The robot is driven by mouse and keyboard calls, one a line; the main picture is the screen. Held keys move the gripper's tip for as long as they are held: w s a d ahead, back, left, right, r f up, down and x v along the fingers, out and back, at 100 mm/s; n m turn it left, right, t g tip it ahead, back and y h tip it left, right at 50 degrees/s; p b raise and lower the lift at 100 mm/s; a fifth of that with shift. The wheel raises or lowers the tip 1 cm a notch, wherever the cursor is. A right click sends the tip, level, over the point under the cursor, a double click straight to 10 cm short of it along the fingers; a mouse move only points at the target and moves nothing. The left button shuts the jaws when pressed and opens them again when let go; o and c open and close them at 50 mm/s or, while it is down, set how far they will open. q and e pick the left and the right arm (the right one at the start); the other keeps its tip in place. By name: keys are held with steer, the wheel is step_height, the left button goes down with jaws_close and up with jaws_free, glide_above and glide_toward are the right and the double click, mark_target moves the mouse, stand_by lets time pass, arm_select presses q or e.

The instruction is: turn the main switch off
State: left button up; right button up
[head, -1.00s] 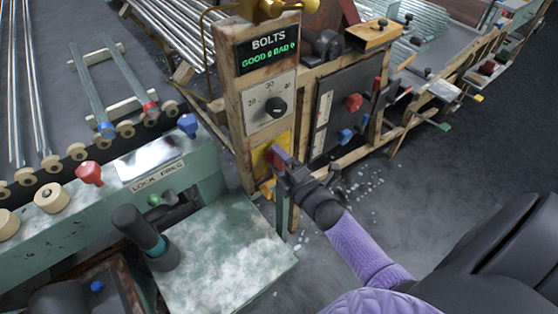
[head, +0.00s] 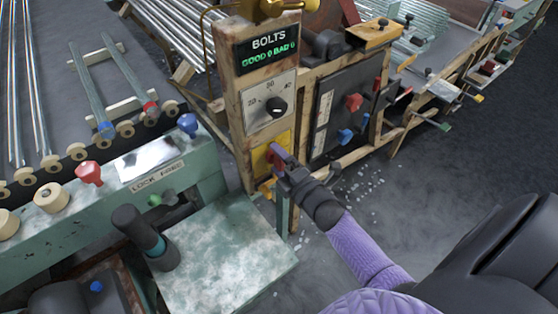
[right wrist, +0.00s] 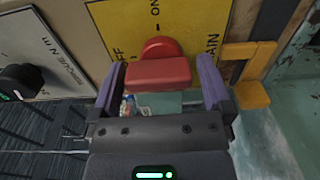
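The main switch is a red handle (right wrist: 158,72) on a round red base, mounted on a yellow plate (right wrist: 190,22). In the right wrist view the plate reads "ON" at the top, part of "OFF" at the left and part of "MAIN" at the right. My right gripper (right wrist: 158,88) is open, with one purple finger on each side of the handle and a gap to each. In the head view the right gripper (head: 278,158) is at the yellow plate (head: 258,158) low on the wooden post, covering most of the switch. My left gripper is not in view.
A dial (head: 276,107) and a "BOLTS" display (head: 268,50) sit above the switch. A dark panel with red and blue knobs (head: 354,102) stands to the right. A green machine (head: 225,250) with a dark upright handle (head: 140,230) is at the left.

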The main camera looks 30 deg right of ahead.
steer(key=shift+s, duration=0.2)
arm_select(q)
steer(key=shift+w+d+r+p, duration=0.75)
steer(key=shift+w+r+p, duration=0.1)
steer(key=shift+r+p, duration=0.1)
arm_select(e)
steer(key=s, duration=0.9)
steer(key=shift+s+d, duration=0.25)
steer(key=shift+d, duration=0.15)
